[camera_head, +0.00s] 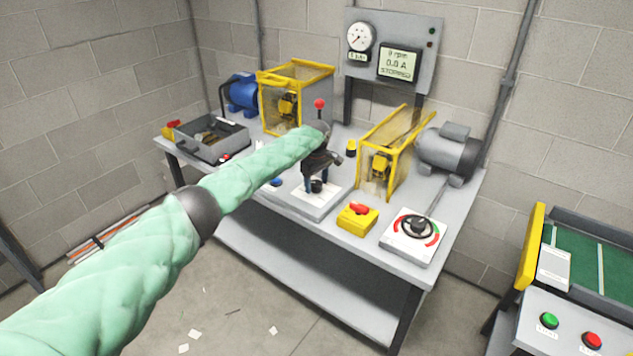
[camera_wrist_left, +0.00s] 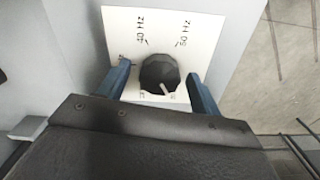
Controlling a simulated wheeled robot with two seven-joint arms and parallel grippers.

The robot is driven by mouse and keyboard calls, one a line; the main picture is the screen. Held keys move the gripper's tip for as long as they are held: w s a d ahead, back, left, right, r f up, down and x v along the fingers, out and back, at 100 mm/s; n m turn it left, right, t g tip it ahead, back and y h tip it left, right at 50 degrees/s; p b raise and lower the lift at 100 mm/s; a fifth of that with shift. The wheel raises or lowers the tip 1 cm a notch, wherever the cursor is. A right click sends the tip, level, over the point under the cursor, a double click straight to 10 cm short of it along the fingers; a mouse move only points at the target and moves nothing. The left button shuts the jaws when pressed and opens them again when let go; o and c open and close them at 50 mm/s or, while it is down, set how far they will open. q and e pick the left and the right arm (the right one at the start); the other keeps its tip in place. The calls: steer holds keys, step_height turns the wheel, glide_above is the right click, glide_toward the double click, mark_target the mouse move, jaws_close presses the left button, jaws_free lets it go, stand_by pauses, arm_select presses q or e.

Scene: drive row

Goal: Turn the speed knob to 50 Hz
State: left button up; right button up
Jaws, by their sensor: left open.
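The speed knob (camera_wrist_left: 160,73) is black and faceted, on a white plate (camera_wrist_left: 185,20) marked 40 Hz and 50 Hz; other marks are partly hidden. Its white pointer line points to the lower right in the left wrist view, away from the 50 Hz mark at the upper right. In the head view the knob (camera_head: 316,187) sits on the white plate (camera_head: 311,204) at the table's front middle. My left gripper (camera_wrist_left: 158,80) is open, with one blue finger on each side of the knob; contact is unclear. In the head view the left gripper (camera_head: 317,182) is above the plate.
A red-tipped lever (camera_head: 319,104) rises behind my left gripper. A yellow box with a red switch (camera_head: 357,216) and a white dial box (camera_head: 415,235) stand to the right. Yellow guards (camera_head: 382,165) stand behind. A wall display (camera_head: 399,64) reads 0 rpm, 0.0 A, STOPPED.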

arm_select(q)
steer(key=shift+c, duration=0.3)
steer(key=c, duration=0.9)
steer(key=shift+c, duration=0.2)
